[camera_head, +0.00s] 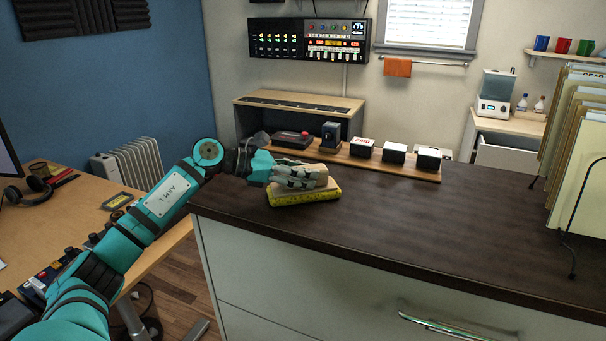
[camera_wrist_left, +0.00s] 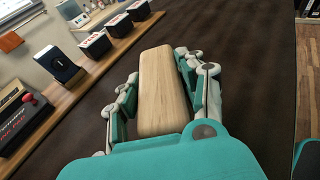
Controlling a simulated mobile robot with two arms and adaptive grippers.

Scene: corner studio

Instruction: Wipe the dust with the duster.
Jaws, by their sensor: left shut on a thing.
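The duster has a light wooden back and a yellow pad (camera_head: 304,194) underneath. It lies pad down on the dark countertop (camera_head: 400,214), near its left end. My left gripper (camera_head: 298,177) is shut on the duster's wooden block from above. The left wrist view shows the wooden back of the duster (camera_wrist_left: 160,84) between the two fingers of the left gripper (camera_wrist_left: 159,92). The pad is hidden in that view. I cannot make out any dust on the dark top. My right gripper is in neither view.
A wooden board (camera_head: 366,160) with several small boxes and devices runs along the counter's back edge, close behind the duster. A rack of folders (camera_head: 575,150) stands at the right end. The middle of the counter is clear. A desk (camera_head: 60,215) stands at left.

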